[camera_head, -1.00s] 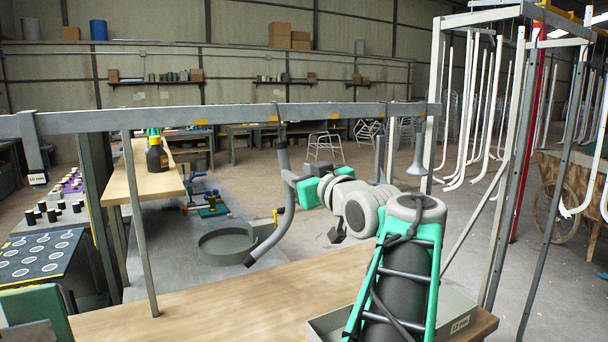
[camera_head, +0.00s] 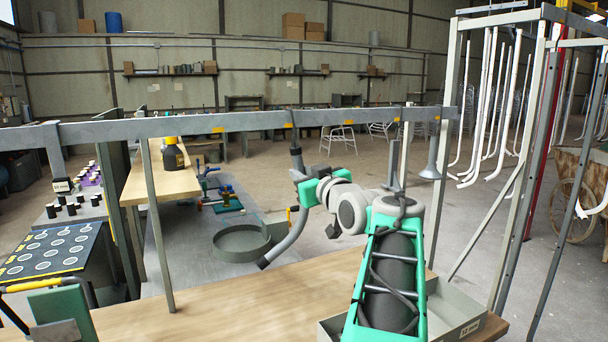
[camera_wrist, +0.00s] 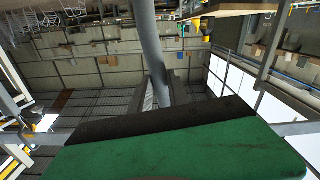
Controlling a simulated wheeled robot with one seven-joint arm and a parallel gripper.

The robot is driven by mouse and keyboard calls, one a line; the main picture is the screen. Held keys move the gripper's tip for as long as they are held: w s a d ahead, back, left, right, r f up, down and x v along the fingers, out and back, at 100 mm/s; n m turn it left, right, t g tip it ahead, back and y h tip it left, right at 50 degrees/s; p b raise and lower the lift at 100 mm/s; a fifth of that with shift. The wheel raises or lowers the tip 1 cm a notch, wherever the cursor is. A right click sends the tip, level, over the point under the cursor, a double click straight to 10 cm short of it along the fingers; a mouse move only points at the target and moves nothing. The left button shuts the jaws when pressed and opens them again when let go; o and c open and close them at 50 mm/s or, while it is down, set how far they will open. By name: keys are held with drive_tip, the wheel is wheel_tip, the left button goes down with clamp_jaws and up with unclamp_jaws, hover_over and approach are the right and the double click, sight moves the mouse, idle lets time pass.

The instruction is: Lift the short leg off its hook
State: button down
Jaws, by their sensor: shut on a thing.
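The short leg (camera_head: 294,228) is a grey bent tube below the overhead rail (camera_head: 180,126). Its top end is just under a dark hook (camera_head: 293,135) on the rail; I cannot tell whether they still touch. Its lower end curves down to the left, beside a round grey tray. My gripper (camera_head: 300,182) reaches in from the right and is shut on the upper part of the leg.
A grey flared piece (camera_head: 431,160) hangs from the rail at right. A wooden bench top (camera_head: 230,295) lies below, with a grey bin (camera_head: 455,312) near my arm. The round tray (camera_head: 240,243) and a post (camera_head: 160,225) stand to the left.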

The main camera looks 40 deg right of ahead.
drive_tip(key=shift+r+p, duration=0.6)
drive_tip(key=shift+r, duration=0.6)
idle(0.5)
drive_tip(key=shift+s, duration=0.1)
drive_tip(key=shift+b+v, duration=1.15)
drive_tip(key=shift+v, duration=0.15)
drive_tip(key=shift+s+a, duration=0.1)
drive_tip(key=shift+s, duration=0.05)
drive_tip(key=shift+r+b+v, duration=0.2)
drive_tip(key=shift+b+v, duration=0.1)
drive_tip(key=shift+v, duration=0.5)
drive_tip(key=shift+r+b+v, duration=0.2)
drive_tip(key=shift+b+v, duration=0.05)
drive_tip(key=shift+v, duration=0.6)
drive_tip(key=shift+r+b+v, duration=0.2)
drive_tip(key=shift+b+v, duration=0.1)
drive_tip(key=shift+v, duration=0.5)
